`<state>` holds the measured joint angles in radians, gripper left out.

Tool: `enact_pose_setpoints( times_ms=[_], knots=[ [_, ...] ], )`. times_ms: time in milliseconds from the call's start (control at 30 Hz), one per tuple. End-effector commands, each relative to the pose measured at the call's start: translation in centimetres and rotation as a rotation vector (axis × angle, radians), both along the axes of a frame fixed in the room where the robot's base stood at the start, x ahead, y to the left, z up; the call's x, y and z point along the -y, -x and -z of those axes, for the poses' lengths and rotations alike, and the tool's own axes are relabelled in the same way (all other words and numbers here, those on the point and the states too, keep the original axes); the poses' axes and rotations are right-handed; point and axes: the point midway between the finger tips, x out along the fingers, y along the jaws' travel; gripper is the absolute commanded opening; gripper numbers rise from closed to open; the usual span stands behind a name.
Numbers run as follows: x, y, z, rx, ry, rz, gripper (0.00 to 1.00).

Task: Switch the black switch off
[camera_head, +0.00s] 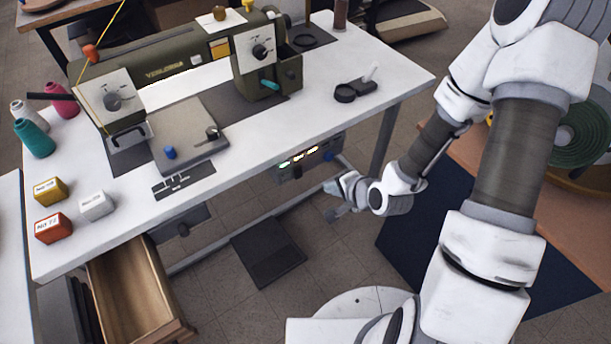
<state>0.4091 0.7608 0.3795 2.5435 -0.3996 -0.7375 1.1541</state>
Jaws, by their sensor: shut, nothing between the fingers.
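A dark control box (318,158) with small lit green, white and amber lights hangs under the right part of the table's front edge. A small dark knob or switch (297,172) shows on its front; I cannot tell its exact shape or setting. My gripper (331,201) is below and to the right of the box, apart from it as far as I can tell. Its fingers look shut and empty, and they point left.
The white table (340,112) stands above my gripper's level, with a leg (383,140) close behind my arm. An open wooden drawer (130,290) is at lower left. A dark pedal (268,252) lies on the floor. Spools and labelled blocks stand on the table's left.

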Motion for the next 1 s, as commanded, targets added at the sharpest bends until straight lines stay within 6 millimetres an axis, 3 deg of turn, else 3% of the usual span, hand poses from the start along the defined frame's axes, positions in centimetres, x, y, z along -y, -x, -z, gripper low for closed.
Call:
enact_pose_setpoints(
  times_ms=[1000],
  knots=[
    [-1.0,-1.5,2.6,0.002,0.004,0.000,0.00]
  ],
)
